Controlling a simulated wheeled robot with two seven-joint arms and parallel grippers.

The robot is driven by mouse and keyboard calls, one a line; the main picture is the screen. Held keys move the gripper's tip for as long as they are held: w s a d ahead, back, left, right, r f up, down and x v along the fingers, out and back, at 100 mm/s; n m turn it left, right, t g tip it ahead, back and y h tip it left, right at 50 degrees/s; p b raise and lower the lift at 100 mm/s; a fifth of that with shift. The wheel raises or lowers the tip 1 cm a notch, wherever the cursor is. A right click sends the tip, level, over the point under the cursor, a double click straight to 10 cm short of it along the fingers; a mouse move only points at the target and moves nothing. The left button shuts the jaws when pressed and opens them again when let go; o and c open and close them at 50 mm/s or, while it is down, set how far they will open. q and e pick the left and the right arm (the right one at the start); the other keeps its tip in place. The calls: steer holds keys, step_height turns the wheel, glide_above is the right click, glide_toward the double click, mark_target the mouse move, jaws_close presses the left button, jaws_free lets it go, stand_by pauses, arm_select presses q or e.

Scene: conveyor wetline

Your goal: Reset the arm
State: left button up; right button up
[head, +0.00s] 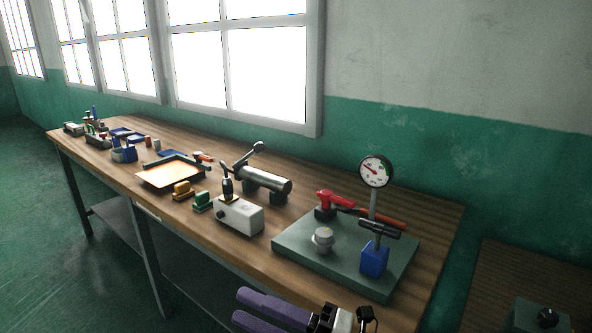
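My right gripper (240,307) is at the bottom edge of the head view, in front of the workbench (345,287). Its two purple fingers point left and stand apart, with nothing seen between them. Its black and white body is partly cut off by the picture's lower edge. My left gripper is not in view.
A green plate (290,246) with a dial gauge (375,171), a red-handled tool (334,200) and a blue block (374,260) is nearest on the bench. A white box (239,215), metal cylinder (263,180) and lit tray (168,174) stand farther left. Another surface (495,265) is at right.

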steer(key=d+f+m+t+h+b, duration=0.2)
steer(key=d+f+m+t+h, duration=0.8)
steer(key=f+m, duration=0.9)
steer(key=s+d+f+m+g+h+b, duration=0.1)
steer(key=s+d+f+m+g+h, duration=0.2)
steer(key=s+f, duration=0.5)
steer(key=s+d+f+m+g+h+b, duration=0.1)
steer(key=s+d+f+m+g+h, duration=0.2)
steer(key=s+d+f+m+g, duration=0.2)
steer(key=s+d+f+m, duration=0.2)
steer(key=s+d+f, duration=0.1)
steer(key=s+d, duration=0.1)
steer(key=shift+s+d+f+h, duration=0.2)
steer(key=shift+s+f+h, duration=0.2)
steer(key=shift+s, duration=0.15)
